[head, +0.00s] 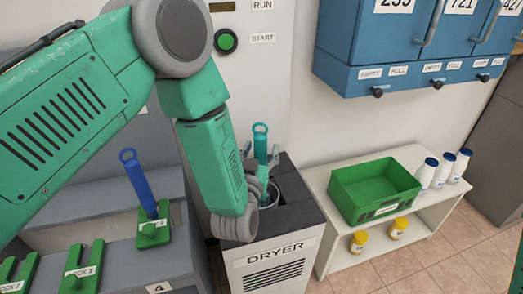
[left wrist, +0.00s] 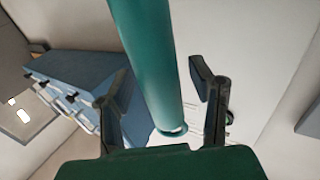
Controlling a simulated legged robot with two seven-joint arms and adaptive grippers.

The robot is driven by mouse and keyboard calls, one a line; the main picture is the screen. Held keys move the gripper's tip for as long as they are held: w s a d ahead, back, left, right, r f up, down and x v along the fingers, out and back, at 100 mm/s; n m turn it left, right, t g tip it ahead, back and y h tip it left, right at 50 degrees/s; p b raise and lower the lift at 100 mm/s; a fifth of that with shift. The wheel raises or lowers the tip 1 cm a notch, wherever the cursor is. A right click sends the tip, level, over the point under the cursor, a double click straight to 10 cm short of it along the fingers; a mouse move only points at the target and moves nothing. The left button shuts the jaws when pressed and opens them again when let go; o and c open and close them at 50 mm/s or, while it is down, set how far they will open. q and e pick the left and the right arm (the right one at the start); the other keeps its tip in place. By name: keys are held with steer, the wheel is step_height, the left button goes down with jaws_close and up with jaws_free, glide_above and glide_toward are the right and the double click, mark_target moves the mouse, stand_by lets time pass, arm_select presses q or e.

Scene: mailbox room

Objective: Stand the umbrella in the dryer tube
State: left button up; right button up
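The teal umbrella (head: 260,143) stands upright with its loop handle up, its lower part at the round tube (head: 291,188) in the top of the dryer (head: 280,245). How deep it sits is hidden by my left gripper. My left gripper (head: 266,172) is beside the umbrella at the tube's mouth. In the left wrist view the teal shaft (left wrist: 153,65) passes between the two spread fingers, with a clear gap on the right finger's side. My right gripper is not in view.
A blue loop-handled object (head: 143,186) stands in a green dock on the grey step at left. A white shelf (head: 318,183) at right holds a green bin (head: 374,206) and several bottles. Blue mailboxes (head: 385,45) hang above it.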

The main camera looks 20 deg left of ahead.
arm_select(q)
steer(key=shift+s+f, duration=0.1)
steer(key=shift+s, duration=0.3)
steer(key=s, duration=1.1)
steer(key=shift+d+f, duration=0.2)
steer(key=shift+d, duration=0.2)
steer(key=shift+s, duration=0.1)
